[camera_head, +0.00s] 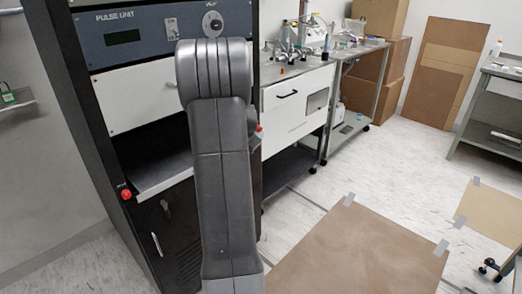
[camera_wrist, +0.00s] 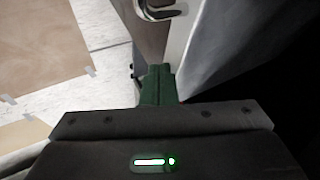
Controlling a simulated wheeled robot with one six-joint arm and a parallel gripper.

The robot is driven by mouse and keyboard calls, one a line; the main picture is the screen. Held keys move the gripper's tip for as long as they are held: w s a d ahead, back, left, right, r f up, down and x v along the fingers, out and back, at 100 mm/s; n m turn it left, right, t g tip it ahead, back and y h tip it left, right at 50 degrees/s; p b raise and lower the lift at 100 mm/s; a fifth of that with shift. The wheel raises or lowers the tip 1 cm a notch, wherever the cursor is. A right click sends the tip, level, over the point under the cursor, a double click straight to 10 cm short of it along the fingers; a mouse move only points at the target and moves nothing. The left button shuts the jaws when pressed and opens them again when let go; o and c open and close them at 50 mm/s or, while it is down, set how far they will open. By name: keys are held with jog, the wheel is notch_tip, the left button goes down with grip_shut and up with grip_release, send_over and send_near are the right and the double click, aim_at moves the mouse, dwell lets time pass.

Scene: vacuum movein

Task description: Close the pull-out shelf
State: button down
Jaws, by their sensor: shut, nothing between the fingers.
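The pull-out shelf (camera_head: 165,177) is a grey tray in the black rack (camera_head: 85,120), below a blank white panel. Its pale front edge sticks out of the dark opening, and its right part is hidden behind my arm. My gripper is hidden in the head view. In the wrist view my gripper (camera_wrist: 158,85) shows its dark green fingers together and empty. A pale grey metal surface (camera_wrist: 215,50) lies just beyond the fingertips; I cannot tell whether they touch it or whether it is the shelf.
The rack carries a PULSE UNIT panel (camera_head: 135,35) and a red button (camera_head: 126,194). A bench with a white drawer (camera_head: 298,105) stands to the right. Cardboard (camera_head: 350,255) is taped to the floor in front. The pale floor (camera_head: 400,160) between the benches is clear.

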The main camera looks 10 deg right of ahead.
jog(key=w+a, duration=0.1)
jog(key=w, duration=0.1)
jog(key=w+a, duration=0.2)
jog(key=shift+w+a, duration=0.25)
jog(key=shift+w+a+r, duration=0.1)
jog(key=shift+w+a, duration=0.05)
jog(key=shift+w, duration=0.1)
jog(key=shift+r, duration=0.1)
